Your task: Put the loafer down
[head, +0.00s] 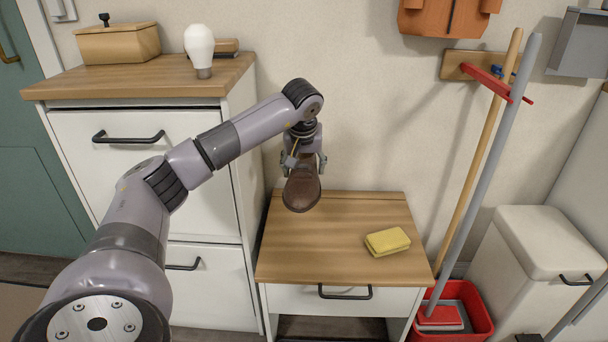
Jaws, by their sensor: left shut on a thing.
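A brown loafer (301,190) hangs from my left gripper (303,163), with its toe pointing down. My left gripper is shut on it near the shoe's upper end. The loafer shows in front of the back left part of a low wooden-topped table (330,245). I cannot tell from this view whether its toe touches the tabletop. My right gripper is not in view.
A yellow sponge (387,241) lies on the table's right side. A taller cabinet (140,140) with a light bulb (200,48) and a wooden box (118,42) stands left. A red bucket (455,315) and a white bin (530,255) stand right. The tabletop's front left is clear.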

